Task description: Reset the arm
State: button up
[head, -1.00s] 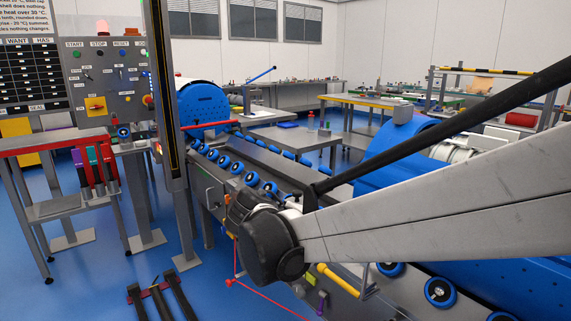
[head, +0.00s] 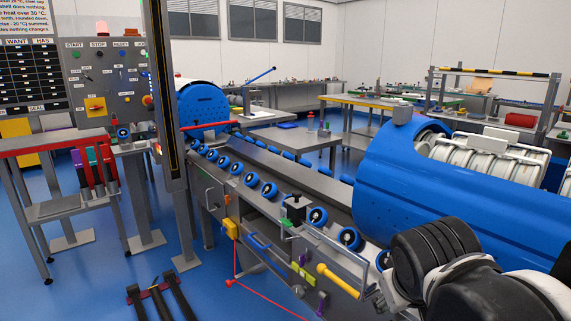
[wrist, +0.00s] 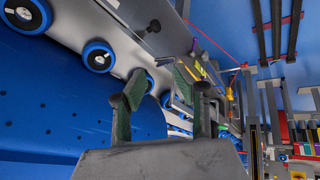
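My gripper (wrist: 160,88) shows in the wrist view with its two green-padded fingers spread apart. It is open, and no object shows between the fingers. Beyond the fingertips are the blue-rimmed rollers (wrist: 98,56) and the grey conveyor rail. In the head view my arm, with black joints and pale links, is bunched at the lower right, in front of the blue drum housing (head: 400,185). The fingers cannot be made out in the head view.
The roller conveyor (head: 300,165) runs diagonally across the middle, with a yellow handle (head: 337,280) on its near side. A control panel (head: 105,80) and a red-edged stand (head: 60,142) are at the left. Blue floor (head: 90,285) is open at the lower left, except for a dark floor frame (head: 160,300).

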jog(key=s+f+m+y, duration=0.2)
jog(key=s, duration=0.3)
notch_tip(320, 180, up, 13)
jog(key=t+p, duration=0.1)
jog(key=p, duration=1.1)
jog(key=shift+s+r+p, duration=0.15)
jog(key=shift+r+p, duration=0.05)
jog(key=shift+p, duration=0.2)
